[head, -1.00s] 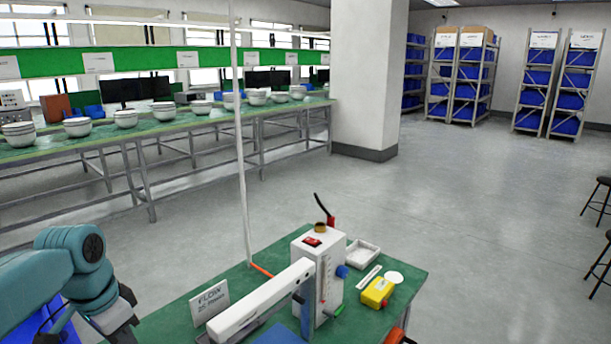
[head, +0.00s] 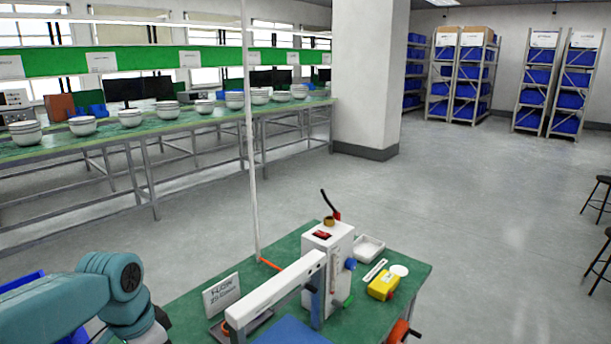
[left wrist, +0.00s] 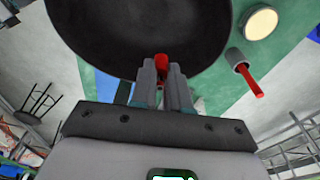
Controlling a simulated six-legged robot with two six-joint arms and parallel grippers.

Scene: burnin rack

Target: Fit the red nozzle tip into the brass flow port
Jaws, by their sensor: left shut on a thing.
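My left gripper (left wrist: 162,88) is shut on a small red piece, which looks like the red nozzle tip (left wrist: 162,65), in the left wrist view. A large dark round shape fills the top of that view just beyond it; I cannot tell what it is. In the head view a brass port (head: 329,222) sits on top of a white flow unit (head: 328,262), with a black and red piece standing at it. The left gripper is out of the head view, where only my teal arm shows at lower left. My right gripper is not seen.
A green bench carries a sign (head: 221,294), a yellow device (head: 383,286), a white tray (head: 368,249) and a white round disc (head: 399,270).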

